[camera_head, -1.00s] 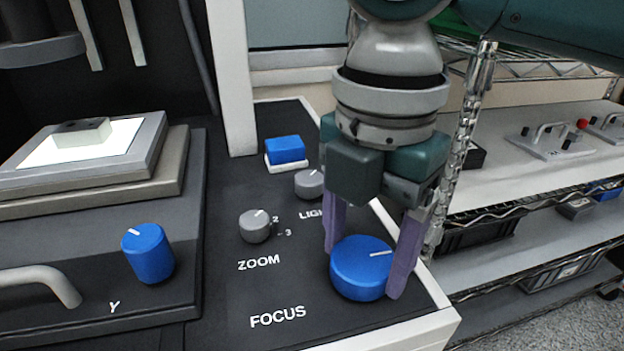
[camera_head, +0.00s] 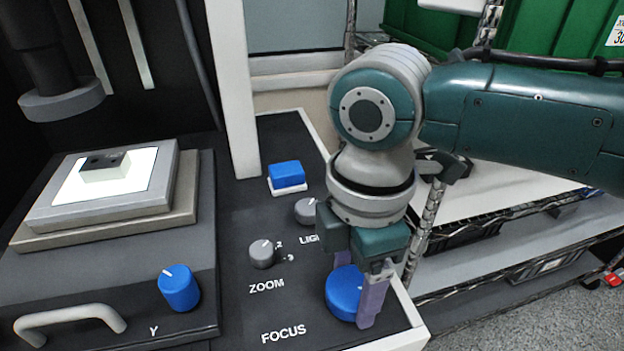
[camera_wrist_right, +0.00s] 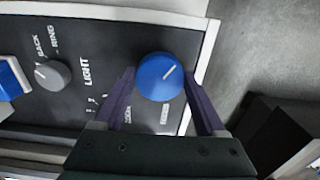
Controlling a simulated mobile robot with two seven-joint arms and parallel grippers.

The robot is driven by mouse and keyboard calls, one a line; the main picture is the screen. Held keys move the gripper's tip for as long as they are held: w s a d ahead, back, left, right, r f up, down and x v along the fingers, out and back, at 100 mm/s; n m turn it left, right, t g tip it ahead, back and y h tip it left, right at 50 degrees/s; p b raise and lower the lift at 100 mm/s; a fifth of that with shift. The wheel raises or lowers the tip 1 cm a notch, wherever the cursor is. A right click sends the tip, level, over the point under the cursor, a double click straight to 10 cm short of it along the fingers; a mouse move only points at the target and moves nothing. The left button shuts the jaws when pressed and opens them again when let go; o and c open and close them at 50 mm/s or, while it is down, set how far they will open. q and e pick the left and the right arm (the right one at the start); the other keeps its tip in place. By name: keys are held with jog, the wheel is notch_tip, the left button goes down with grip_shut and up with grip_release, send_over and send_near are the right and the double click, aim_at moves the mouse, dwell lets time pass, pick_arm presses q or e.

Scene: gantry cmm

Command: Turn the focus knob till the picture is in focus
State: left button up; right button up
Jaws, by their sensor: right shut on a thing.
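The focus knob (camera_head: 342,292) is a wide blue dial on the black panel, above the white word FOCUS. My right gripper (camera_head: 357,288) comes down over it, its purple fingers shut on the knob's opposite sides. In the head view the gripper hides the knob's upper right part and its white mark. In the right wrist view the knob (camera_wrist_right: 168,77) sits between the fingers of the gripper (camera_wrist_right: 162,92), its white mark pointing to the upper right. My left gripper is not in view. No screen with the picture shows.
The grey zoom knob (camera_head: 262,254), grey light knob (camera_head: 308,211) and blue rocker switch (camera_head: 287,175) share the panel. A blue Y knob (camera_head: 179,288) and a handle (camera_head: 70,318) are left, by a lit stage (camera_head: 146,178) bearing a small block. Wire shelves stand right.

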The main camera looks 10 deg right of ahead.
aim_at(352, 287)
jog(key=shift+a, duration=0.1)
dwell(0.4)
jog(key=o, duration=1.3)
notch_tip(352, 287, up, 9)
jog(key=shift+f+p, duration=0.1)
jog(key=shift+p, duration=0.55)
jog(key=shift+r, duration=0.6)
